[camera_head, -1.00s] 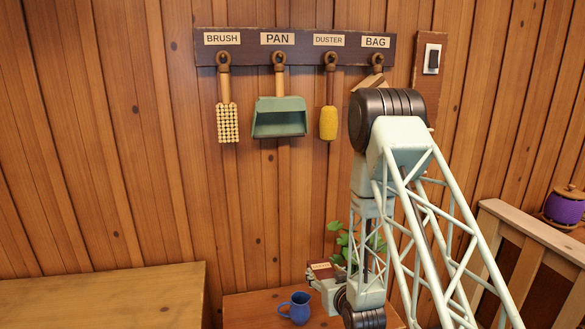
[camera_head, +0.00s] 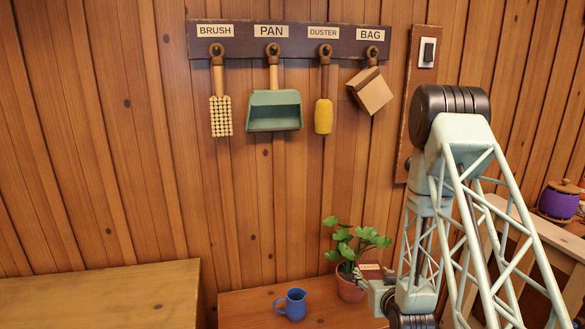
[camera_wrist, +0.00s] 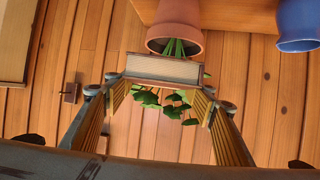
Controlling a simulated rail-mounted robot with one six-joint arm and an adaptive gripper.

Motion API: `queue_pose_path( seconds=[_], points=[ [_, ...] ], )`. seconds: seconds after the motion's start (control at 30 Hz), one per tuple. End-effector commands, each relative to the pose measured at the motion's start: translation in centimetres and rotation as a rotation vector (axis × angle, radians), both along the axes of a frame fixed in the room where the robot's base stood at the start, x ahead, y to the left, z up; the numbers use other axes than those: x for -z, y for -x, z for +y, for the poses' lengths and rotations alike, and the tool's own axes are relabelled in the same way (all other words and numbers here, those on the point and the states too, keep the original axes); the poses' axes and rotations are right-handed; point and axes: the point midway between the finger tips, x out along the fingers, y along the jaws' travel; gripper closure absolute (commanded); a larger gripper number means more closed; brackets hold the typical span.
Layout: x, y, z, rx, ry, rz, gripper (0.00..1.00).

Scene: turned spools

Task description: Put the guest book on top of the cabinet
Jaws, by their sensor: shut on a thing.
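The guest book (camera_head: 371,267) is a small, dark reddish-brown book with a pale label on its cover. My gripper (camera_head: 376,284) is shut on it, in front of the right side of the potted plant. In the wrist view the book (camera_wrist: 163,68) is between my fingertips (camera_wrist: 160,86), its pale page edge facing the camera. A low wooden piece with a yellowish top (camera_head: 100,290) stands at lower left; I cannot tell for certain whether it is the cabinet. Its front is out of frame.
A lower brown wooden top (camera_head: 245,308) bears a blue mug (camera_head: 291,305) and a potted plant (camera_head: 349,288), close to the book. A labelled hook rail (camera_head: 300,40) holds a brush, pan, duster and bag on the wall.

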Motion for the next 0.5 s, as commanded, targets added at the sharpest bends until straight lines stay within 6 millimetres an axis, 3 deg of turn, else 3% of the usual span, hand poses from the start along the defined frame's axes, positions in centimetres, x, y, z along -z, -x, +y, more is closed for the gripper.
queue_pose_path(
  seconds=[0.33, 0.5],
  points=[
    [-0.1, 0.1, 0.0, 0.0, 0.0, -0.001, 0.63],
    [-0.7, 1.2, -0.1, 0.0, 0.0, -0.001, 0.63]
  ],
)
